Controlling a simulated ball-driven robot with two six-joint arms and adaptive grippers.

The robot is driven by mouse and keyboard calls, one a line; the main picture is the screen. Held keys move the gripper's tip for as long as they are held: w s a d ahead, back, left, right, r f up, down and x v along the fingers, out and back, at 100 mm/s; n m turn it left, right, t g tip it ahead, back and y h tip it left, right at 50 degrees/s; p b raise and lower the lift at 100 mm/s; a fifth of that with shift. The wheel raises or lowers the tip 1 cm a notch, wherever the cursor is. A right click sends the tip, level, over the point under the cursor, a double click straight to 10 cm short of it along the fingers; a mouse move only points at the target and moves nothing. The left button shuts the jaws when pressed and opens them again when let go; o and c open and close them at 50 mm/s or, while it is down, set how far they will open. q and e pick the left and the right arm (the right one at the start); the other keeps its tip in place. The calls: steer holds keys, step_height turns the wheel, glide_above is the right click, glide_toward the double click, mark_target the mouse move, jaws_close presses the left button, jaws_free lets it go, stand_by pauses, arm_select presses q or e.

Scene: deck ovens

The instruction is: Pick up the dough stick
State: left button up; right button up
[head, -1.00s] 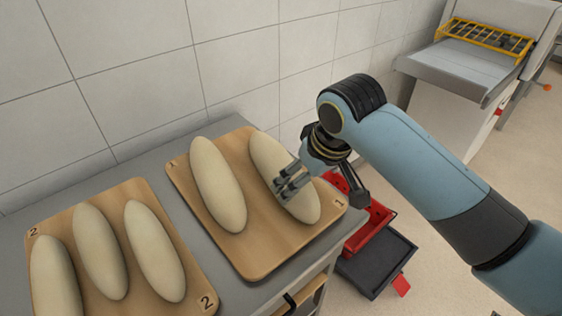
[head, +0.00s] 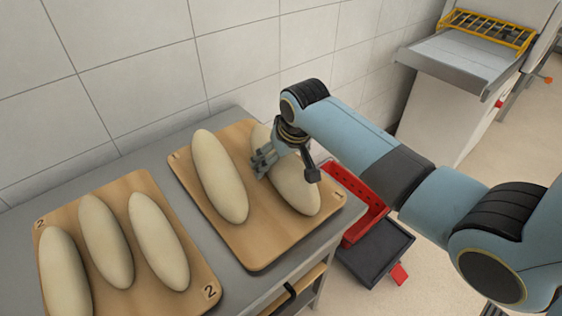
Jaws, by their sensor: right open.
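Two pale dough sticks lie on the wooden board marked 1 (head: 262,250). The left dough stick (head: 219,177) is fully in view. The right dough stick (head: 297,190) is partly hidden behind my right gripper (head: 287,169). My right gripper is open above that right dough stick, its fingers spread to either side of it. I cannot tell whether the fingers touch it. My left gripper is not in view.
A second board marked 2 (head: 200,301) at the left carries several dough sticks (head: 159,241). Both boards sit on a grey counter (head: 157,162) against a tiled wall (head: 150,70). Red and dark crates (head: 372,254) stand on the floor at the right.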

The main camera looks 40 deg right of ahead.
steer(key=shift+w+f, duration=0.1)
steer(key=shift+f, duration=0.25)
steer(key=c, duration=1.7)
